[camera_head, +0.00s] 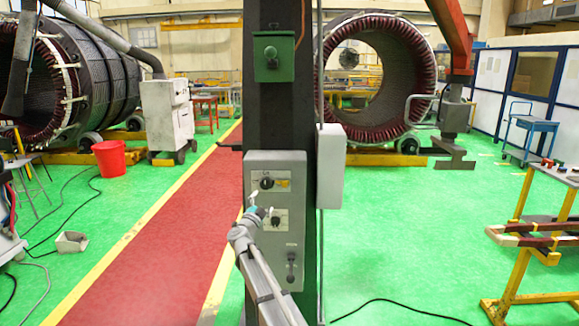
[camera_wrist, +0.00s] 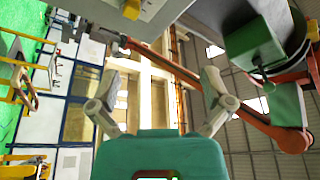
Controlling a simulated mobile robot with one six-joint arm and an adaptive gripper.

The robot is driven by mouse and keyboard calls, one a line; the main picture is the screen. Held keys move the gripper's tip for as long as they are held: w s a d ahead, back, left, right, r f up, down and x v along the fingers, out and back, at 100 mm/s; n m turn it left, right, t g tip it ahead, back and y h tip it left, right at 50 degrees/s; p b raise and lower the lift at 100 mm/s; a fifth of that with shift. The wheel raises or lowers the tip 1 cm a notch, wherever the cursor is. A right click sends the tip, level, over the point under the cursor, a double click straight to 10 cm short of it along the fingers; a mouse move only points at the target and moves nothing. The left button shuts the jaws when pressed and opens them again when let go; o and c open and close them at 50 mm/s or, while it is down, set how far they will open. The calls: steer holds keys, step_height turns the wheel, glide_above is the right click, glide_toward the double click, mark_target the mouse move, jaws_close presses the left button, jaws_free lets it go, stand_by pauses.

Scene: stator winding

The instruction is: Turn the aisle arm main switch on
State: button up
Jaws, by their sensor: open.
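A grey control panel (camera_head: 258,264) is mounted low on the dark column. It has an upper black rotary switch (camera_head: 267,183) beside a yellow plate, a second black knob (camera_head: 275,222) below, and a lever (camera_head: 291,265) near the bottom. I cannot read which one is the main switch. My gripper (camera_head: 261,207) is in front of the panel, between the upper switch and the second knob in the picture. In the wrist view its two fingers (camera_wrist: 161,78) are spread with nothing between them. Contact with the panel cannot be told.
The column (camera_head: 270,110) carries a green box (camera_head: 274,58), and a grey box (camera_head: 330,165) is at its right. A red aisle (camera_head: 150,240) runs left of it. A bench with bars (camera_head: 535,235) stands at right. Green floor between is mostly clear, with a black cable.

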steer(key=s+d+f+n+g+y, duration=0.6)
steer(key=s+f+n, duration=0.2)
steer(key=s, duration=0.2)
steer(key=s+d+f+n+g+y, duration=0.5)
steer(key=s+d+f+n, duration=0.15)
steer(key=s+f, duration=0.35)
steer(key=s+d+f+g+h, duration=0.2)
steer(key=s+d+g, duration=0.2)
steer(key=s+d, duration=0.3)
steer(key=s+d+f+g+h, duration=0.2)
steer(key=s+d, duration=0.5)
steer(key=s, duration=0.7)
steer(key=f+g, duration=0.1)
steer(key=g, duration=0.1)
steer(key=shift+s+g+h, duration=0.3)
steer(key=shift+s+g, duration=0.05)
steer(key=shift+g, duration=0.05)
